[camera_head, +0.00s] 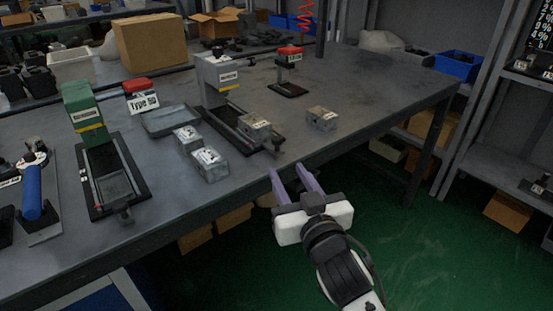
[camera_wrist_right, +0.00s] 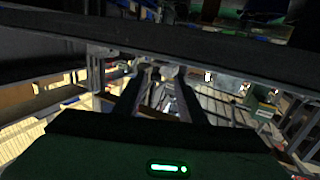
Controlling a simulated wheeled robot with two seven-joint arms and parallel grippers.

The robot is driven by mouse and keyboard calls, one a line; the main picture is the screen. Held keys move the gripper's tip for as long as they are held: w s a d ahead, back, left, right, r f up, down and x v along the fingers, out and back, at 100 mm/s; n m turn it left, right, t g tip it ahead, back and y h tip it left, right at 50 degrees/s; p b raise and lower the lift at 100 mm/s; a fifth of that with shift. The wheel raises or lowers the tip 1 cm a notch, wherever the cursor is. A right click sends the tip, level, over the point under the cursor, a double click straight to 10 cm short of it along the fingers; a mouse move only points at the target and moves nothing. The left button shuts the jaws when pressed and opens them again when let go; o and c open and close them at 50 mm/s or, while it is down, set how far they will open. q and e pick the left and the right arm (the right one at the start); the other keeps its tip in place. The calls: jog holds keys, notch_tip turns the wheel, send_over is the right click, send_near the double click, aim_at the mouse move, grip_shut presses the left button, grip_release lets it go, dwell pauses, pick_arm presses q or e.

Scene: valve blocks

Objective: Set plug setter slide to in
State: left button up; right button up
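A grey machine (camera_head: 216,80) with a yellow-striped label too small to read stands mid-table. Its dark slide track (camera_head: 225,126) runs toward the near table edge. A metal valve block (camera_head: 254,126) sits at the track's near end, away from the grey head, with a dark knob (camera_head: 278,142) in front. A similar green machine (camera_head: 84,113) with its own track stands to the left; I cannot tell by label which is the plug setter. My right gripper (camera_head: 287,171) is open and empty, just off the near edge, close to the knob. Its parted fingers (camera_wrist_right: 156,95) show in the wrist view. My left gripper is out of view.
Two valve blocks (camera_head: 210,164) lie left of the grey machine's track near a grey tray (camera_head: 170,119). Another block (camera_head: 321,118) lies to the right. A red-topped device (camera_head: 289,72) stands behind. The table's right part is clear. The table edge (camera_wrist_right: 150,50) crosses the wrist view.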

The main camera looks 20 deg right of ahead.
aim_at(278, 143)
jog(key=shift+t+h, duration=0.3)
jog(key=w, duration=0.3)
jog(key=w+r, duration=0.1)
jog(key=w, duration=0.3)
jog(key=w+r+b, duration=0.1)
jog(key=w, duration=0.3)
jog(key=shift+d+r, duration=0.2)
jog(key=shift+d, duration=0.2)
grip_shut()
